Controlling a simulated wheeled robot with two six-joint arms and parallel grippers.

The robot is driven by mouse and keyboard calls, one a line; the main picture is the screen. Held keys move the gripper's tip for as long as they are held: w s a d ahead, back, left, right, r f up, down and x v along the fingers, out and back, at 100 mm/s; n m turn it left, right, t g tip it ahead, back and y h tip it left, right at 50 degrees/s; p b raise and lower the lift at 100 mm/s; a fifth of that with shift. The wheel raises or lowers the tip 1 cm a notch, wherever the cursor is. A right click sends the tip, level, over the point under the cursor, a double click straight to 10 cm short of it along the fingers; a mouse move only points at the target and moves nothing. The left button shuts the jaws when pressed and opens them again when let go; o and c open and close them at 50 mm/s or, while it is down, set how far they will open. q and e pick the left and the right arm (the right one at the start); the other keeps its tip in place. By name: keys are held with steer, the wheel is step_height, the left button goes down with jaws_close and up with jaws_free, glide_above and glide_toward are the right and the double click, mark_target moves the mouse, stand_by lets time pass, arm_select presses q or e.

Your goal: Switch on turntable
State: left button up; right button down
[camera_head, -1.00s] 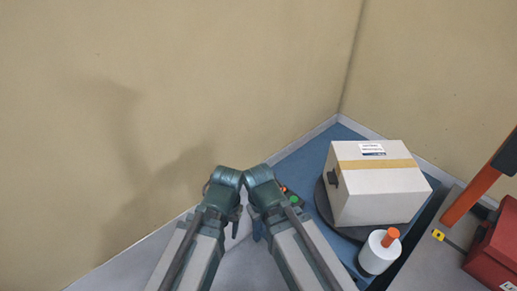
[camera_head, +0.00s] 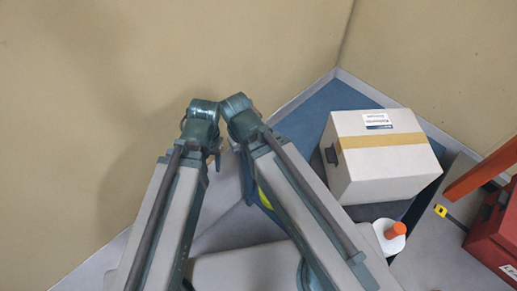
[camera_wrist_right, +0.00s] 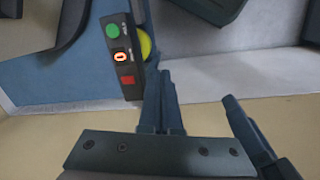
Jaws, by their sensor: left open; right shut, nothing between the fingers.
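The control panel shows in the right wrist view, with a green button (camera_wrist_right: 113,30), a lit red-orange indicator (camera_wrist_right: 121,57) and a red button (camera_wrist_right: 127,80). A round yellow part (camera_wrist_right: 145,46) sits at its side. My right gripper (camera_wrist_right: 163,75) is shut and empty, its tips beside the red-button end of the panel; I cannot tell whether they touch. In the head view my right arm hides the panel. My left gripper (camera_head: 217,158) is open and empty. The dark turntable (camera_head: 375,212) is partly hidden under a taped carton (camera_head: 378,178).
A white roll with an orange top (camera_head: 396,232) stands in front of the carton. A red case (camera_head: 495,232) and an orange bar (camera_head: 480,176) are at the right. Tan walls close in behind, meeting in a corner beyond the blue table (camera_head: 335,102).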

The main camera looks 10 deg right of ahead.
steer(key=w+d+f+n+y+b, duration=0.1)
steer(key=w+d+f+b, duration=0.1)
steer(key=w, duration=0.5)
steer(key=w+d+f+n+y+b, duration=0.1)
steer(key=w+d+f+n+b, duration=0.1)
steer(key=w+d, duration=0.3)
steer(key=shift+w+d+f+g+b, duration=0.15)
steer(key=shift+w+f+g+b, duration=0.25)
steer(key=shift+w, duration=0.85)
steer(key=shift+f, duration=0.25)
steer(key=f+b, duration=0.4)
steer(key=a+f+b, duration=0.1)
steer(key=f+b, duration=0.4)
steer(key=s+f+b, duration=0.1)
steer(key=f+b, duration=0.3)
steer(key=shift+a+f+b, duration=0.2)
steer(key=shift+f+b, duration=0.05)
steer(key=shift+b, duration=0.15)
steer(key=shift+f, duration=0.1)
